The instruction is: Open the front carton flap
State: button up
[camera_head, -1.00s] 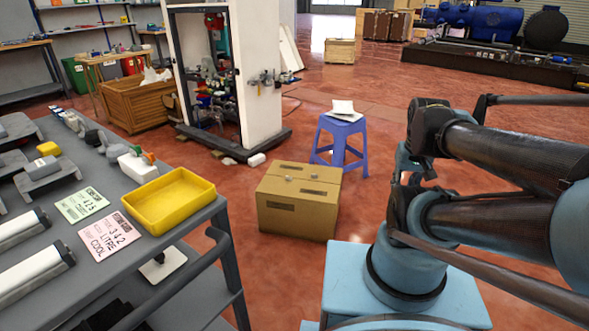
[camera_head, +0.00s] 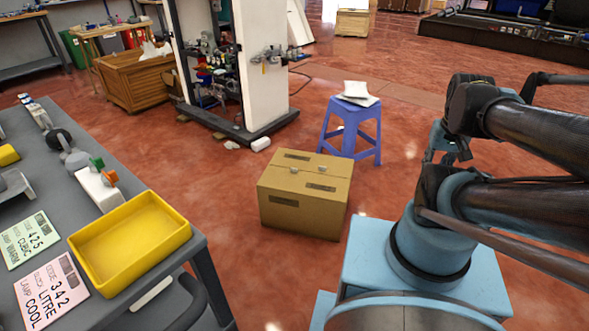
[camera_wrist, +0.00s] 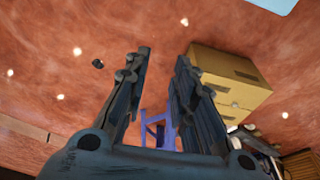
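The brown carton (camera_head: 300,215) stands on the red floor in the middle of the head view. Its top flaps look shut and lie flat, meeting at a seam. The front flap (camera_head: 305,185) bears a dark label, and small pale knobs sit near the seam. In the wrist view the carton (camera_wrist: 215,77) shows at the upper right, beyond the right finger and apart from it. My gripper (camera_wrist: 164,56) is open and empty, with its two fingers spread over bare floor.
A blue stool (camera_head: 349,133) with white sheets on it stands just behind the carton. A grey workbench (camera_head: 108,190) with a yellow tray (camera_head: 130,243) is at the left. A white pillar frame (camera_head: 266,60) stands at the back. Floor between bench and carton is clear.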

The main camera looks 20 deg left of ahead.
jog(key=w+a+r+n, duration=0.4)
jog(key=w+a, duration=0.3)
jog(key=w, duration=0.5)
jog(key=w+a+r+n, duration=0.3)
jog(key=w+a+r, duration=0.25)
jog(key=w, duration=0.65)
jog(key=w+a+f+n+g, duration=0.1)
jog(key=w+a+f+n, duration=0.1)
jog(key=w+a+f, duration=0.35)
jog(key=w+a+f+n, duration=0.3)
jog(key=w+a, duration=0.4)
jog(key=a, duration=0.4)
jog(key=w+a+f+n+g, duration=0.1)
jog(key=w+a+f+n, duration=0.15)
jog(key=a+f, duration=1)
jog(key=w+a+f+n, duration=0.2)
jog(key=a+f+n, duration=0.1)
jog(key=a+f, duration=0.9)
jog(key=f, duration=1.2)
jog(key=d+f, duration=0.1)
jog(key=f, duration=0.5)
